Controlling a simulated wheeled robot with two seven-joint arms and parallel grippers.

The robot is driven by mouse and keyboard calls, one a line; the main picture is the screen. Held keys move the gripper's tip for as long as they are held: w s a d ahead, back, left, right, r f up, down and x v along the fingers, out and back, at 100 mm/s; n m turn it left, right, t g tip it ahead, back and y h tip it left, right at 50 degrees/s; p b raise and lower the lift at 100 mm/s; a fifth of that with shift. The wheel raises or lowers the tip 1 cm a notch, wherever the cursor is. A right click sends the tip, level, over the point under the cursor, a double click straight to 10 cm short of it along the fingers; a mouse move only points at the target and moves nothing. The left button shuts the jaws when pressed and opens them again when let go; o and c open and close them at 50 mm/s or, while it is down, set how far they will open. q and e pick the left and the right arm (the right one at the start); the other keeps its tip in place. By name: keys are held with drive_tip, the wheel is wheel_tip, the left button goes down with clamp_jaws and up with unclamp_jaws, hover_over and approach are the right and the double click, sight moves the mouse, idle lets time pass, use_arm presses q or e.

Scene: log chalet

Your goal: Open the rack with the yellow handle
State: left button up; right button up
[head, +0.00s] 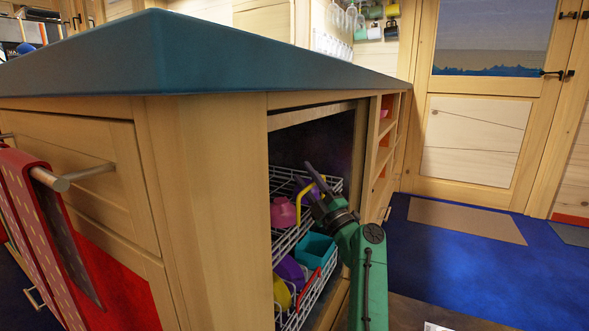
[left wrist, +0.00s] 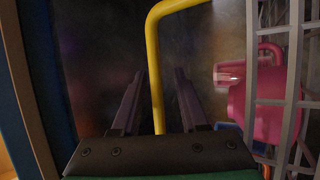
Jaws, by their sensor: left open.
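The yellow handle (head: 299,200) is a bent bar at the upper wire rack (head: 283,246) inside the open cabinet bay. My left gripper (head: 306,174) reaches into the bay from the front right, at the handle, with its dark fingers apart. In the left wrist view, the handle (left wrist: 154,60) runs down between the two open fingers of the left gripper (left wrist: 159,75) and bends right at its top. I cannot tell whether a finger touches it. The rack's grey wires (left wrist: 290,100) stand to the right there. My right gripper is not in view.
A pink item (head: 283,211) sits in the upper rack. The lower rack holds a teal container (head: 317,248), a purple item (head: 291,271) and a yellow item (head: 281,293). A blue countertop (head: 250,62) overhangs the bay. Blue floor (head: 465,265) lies open to the right.

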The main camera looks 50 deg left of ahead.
use_arm(q)
drive_tip(key=shift+a+r, duration=0.15)
clamp_jaws()
idle(1.4)
